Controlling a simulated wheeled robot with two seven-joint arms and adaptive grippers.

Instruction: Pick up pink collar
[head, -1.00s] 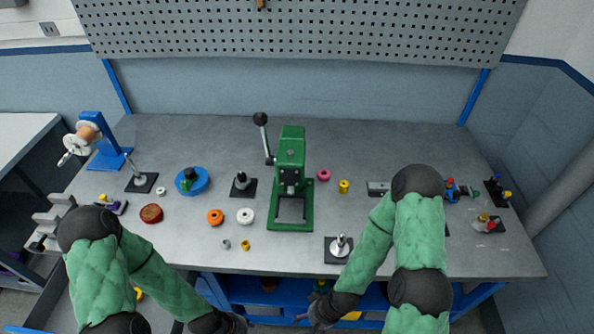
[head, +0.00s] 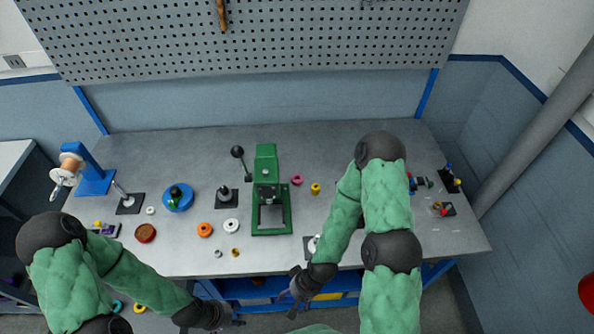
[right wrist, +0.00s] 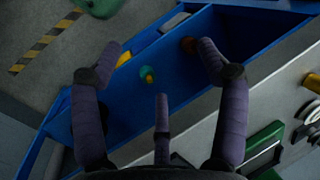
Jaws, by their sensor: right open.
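The pink collar (head: 297,180), a small ring, lies flat on the grey workbench (head: 330,145), just right of the green press (head: 266,190). My right gripper (head: 292,298) is at the bench's front edge, well in front of the collar and not touching it. In the right wrist view, my right gripper (right wrist: 160,62) is open and empty, its purple fingers spread above a blue bin or shelf. The collar cannot be made out there. My left gripper (head: 232,318) is low in front of the bench; its jaws are too small to read.
A yellow collar (head: 315,189) lies right of the pink one. An orange ring (head: 205,229) and a white ring (head: 231,226) lie left of the press. A black-based post stand (head: 313,246) is partly hidden by my right arm. The bench behind the pink collar is clear.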

